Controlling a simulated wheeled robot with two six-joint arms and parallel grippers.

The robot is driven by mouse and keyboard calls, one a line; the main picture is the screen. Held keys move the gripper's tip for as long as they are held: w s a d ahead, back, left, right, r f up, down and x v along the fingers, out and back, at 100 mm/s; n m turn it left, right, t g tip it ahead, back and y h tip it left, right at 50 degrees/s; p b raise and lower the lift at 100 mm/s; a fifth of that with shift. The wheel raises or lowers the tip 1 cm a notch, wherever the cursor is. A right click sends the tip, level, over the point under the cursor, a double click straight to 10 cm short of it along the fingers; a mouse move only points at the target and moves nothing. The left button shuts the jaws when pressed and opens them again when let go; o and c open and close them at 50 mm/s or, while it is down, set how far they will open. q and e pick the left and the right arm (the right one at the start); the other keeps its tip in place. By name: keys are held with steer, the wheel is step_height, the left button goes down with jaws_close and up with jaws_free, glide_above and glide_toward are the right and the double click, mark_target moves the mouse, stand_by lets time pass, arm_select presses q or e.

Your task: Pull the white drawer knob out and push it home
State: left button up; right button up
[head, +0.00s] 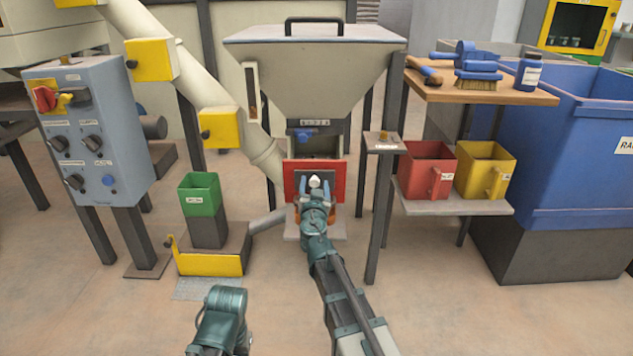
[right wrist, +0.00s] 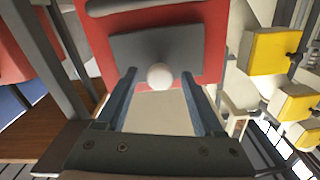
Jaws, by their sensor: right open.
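The white drawer knob (head: 314,181) sits in front of a dark grey plate on a red panel (head: 335,167), low on the hopper. My right gripper (head: 315,186) reaches it from the front with its fingers open. In the right wrist view the round knob (right wrist: 159,76) shows between the two tips of the open gripper (right wrist: 158,80), with a gap on each side. The grey plate (right wrist: 145,48) and red panel (right wrist: 210,50) show behind it. My left gripper is not in view; only a teal part of that arm shows at the bottom.
The grey hopper (head: 315,75) stands above. A control box (head: 85,135) and green bin (head: 200,194) are on the left. A shelf with red (head: 425,172) and yellow (head: 486,170) scoops is on the right. The floor in front is clear.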

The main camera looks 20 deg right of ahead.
steer(key=shift+w+d, duration=0.2)
steer(key=shift+w, duration=0.45)
jaws_close()
stand_by(0.9)
